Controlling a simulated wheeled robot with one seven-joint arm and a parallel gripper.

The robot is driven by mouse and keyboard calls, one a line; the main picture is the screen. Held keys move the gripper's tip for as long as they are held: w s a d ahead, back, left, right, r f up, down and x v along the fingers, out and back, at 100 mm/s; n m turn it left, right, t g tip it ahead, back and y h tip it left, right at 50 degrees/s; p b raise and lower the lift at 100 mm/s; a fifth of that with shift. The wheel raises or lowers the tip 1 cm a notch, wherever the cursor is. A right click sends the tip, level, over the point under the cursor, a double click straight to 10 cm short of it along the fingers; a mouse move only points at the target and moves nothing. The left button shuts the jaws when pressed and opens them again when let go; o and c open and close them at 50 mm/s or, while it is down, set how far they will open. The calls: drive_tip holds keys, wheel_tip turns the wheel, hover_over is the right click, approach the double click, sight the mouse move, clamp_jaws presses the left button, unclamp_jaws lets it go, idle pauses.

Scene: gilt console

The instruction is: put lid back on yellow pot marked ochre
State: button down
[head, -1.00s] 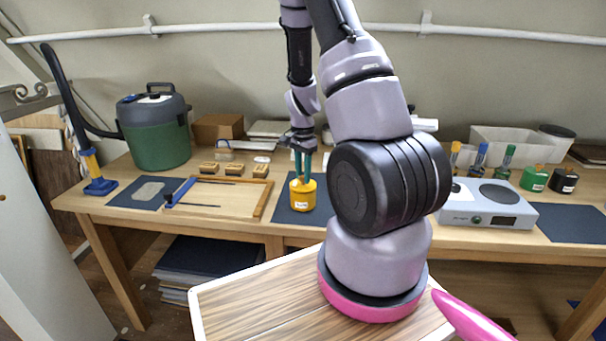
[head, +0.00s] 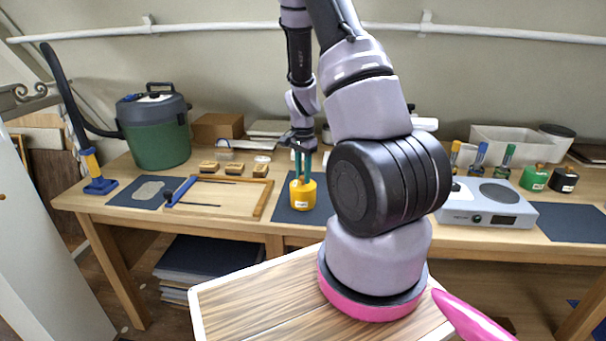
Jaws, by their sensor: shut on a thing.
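The yellow pot (head: 303,198) with a white label stands upright on a dark blue mat (head: 288,215) near the middle of the table. The label is too small to read. My gripper (head: 303,179) points straight down over the pot, its teal fingers close together at the pot's top. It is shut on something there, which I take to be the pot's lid. The lid itself is too small and too covered by the fingers to make out, so I cannot tell whether it touches the rim.
A wooden frame (head: 262,200) with a blue bar lies left of the pot, with several small wooden blocks behind it. A grey hotplate (head: 482,210), bottles, a green pot (head: 534,179) and a black pot (head: 564,180) stand right. My arm hides the table between.

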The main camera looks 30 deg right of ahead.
idle(0.3)
drive_tip(key=shift+c, duration=0.2)
unclamp_jaws()
drive_tip(key=shift+r, duration=3.45)
clamp_jaws()
